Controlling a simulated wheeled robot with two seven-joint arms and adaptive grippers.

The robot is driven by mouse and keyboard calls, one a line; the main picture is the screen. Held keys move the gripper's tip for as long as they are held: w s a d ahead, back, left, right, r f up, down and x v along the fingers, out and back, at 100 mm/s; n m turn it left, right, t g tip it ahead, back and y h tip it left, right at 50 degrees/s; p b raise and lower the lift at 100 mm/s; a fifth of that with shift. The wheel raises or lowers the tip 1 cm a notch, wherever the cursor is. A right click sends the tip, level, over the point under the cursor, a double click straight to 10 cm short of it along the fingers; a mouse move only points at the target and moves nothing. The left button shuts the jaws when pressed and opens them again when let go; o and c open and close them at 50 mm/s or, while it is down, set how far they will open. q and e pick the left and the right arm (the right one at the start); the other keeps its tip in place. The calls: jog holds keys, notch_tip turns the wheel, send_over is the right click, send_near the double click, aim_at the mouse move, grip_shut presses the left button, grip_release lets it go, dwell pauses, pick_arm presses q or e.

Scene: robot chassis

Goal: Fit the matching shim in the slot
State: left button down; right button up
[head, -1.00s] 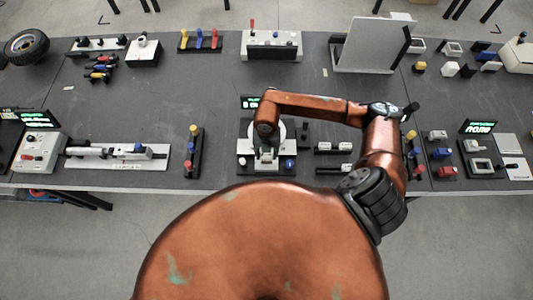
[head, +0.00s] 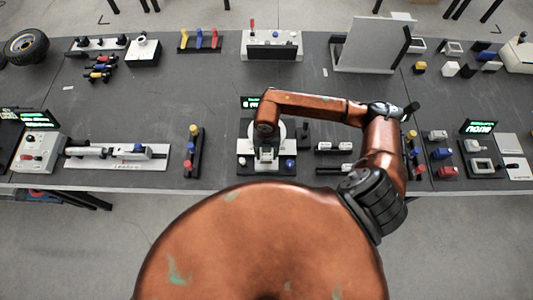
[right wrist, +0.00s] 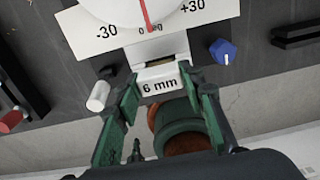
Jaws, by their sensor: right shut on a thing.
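A white shim marked "6 mm" (right wrist: 160,86) sits between the two green fingers of my right gripper (right wrist: 166,92) in the right wrist view. The gripper is shut on it. Just past the shim is the white gauge block with its slot area (right wrist: 158,52), below a round dial (right wrist: 150,14) with a red needle near 0. The shim is at the slot's front; how deep it sits cannot be told. In the head view my right gripper (head: 265,153) is over the gauge stand (head: 247,160), mostly covered by my arm. My left gripper is out of view.
A blue knob (right wrist: 223,52) and a white knob (right wrist: 98,96) flank the gauge block. To the right, white pieces (head: 333,148) lie in black holders. A post with coloured knobs (head: 193,150) stands left.

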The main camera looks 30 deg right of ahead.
aim_at(267, 158)
jog(key=shift+f+b, duration=1.35)
jog(key=shift+f, duration=0.6)
jog(key=o, duration=1.3)
jog(key=shift+o, duration=0.2)
jog(key=shift+r, duration=0.1)
notch_tip(267, 158, up, 12)
jog(key=shift+f, duration=0.1)
